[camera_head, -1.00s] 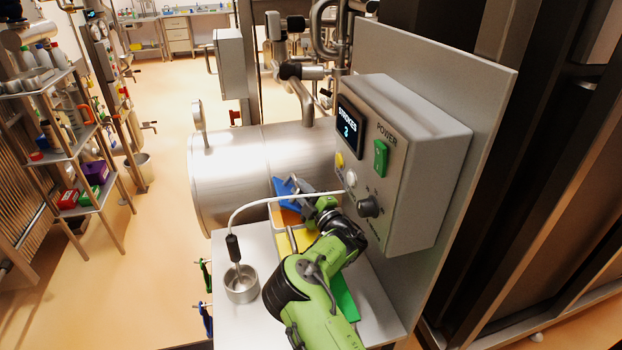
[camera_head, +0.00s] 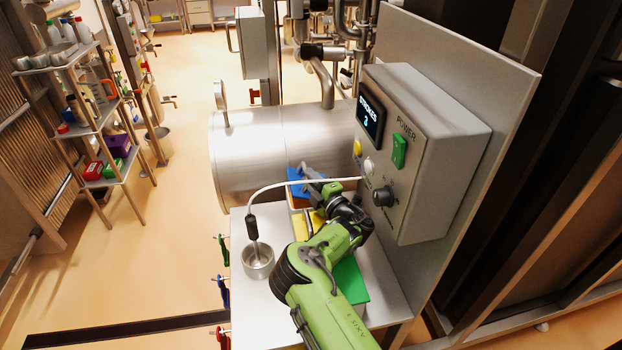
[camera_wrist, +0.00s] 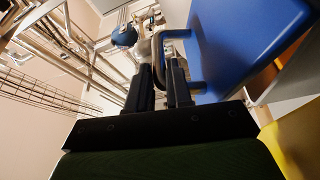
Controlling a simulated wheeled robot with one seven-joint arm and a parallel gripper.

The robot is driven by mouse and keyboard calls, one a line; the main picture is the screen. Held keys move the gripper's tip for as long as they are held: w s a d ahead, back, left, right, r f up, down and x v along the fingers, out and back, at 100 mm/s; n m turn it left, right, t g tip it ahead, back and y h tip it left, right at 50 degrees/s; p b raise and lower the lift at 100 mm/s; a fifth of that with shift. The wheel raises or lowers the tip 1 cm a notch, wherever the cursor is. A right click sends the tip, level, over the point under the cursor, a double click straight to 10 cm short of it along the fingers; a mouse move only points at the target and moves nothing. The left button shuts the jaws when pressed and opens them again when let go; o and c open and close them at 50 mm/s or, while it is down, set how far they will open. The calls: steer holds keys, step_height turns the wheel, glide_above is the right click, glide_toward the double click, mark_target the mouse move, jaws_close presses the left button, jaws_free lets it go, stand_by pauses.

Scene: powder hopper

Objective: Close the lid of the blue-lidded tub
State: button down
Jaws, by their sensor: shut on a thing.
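The tub's blue lid (camera_head: 294,182) stands raised and tilted at the far end of the white bench, above an orange-walled tub (camera_head: 299,203). In the wrist view the blue lid (camera_wrist: 245,45) fills the upper right, with a thin bent grey handle at its left side. My gripper (camera_head: 308,176) is at the lid in the head view. In the wrist view my gripper's black fingers (camera_wrist: 160,75) are closed around the grey handle. The grip itself is partly hidden by the fingers. The tub's inside is mostly hidden by my arm and the lid.
A yellow-topped tub (camera_head: 305,228) and a green-topped one (camera_head: 350,281) stand nearer on the bench, partly behind my arm. A metal cup (camera_head: 258,262) with a probe and white cable is left. A grey control box (camera_head: 440,150) rises close on the right.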

steer(key=c, duration=1.1)
jaws_free()
steer(key=shift+d, duration=0.15)
steer(key=p+v, duration=0.1)
steer(key=v, duration=1.1)
steer(key=shift+f, duration=0.1)
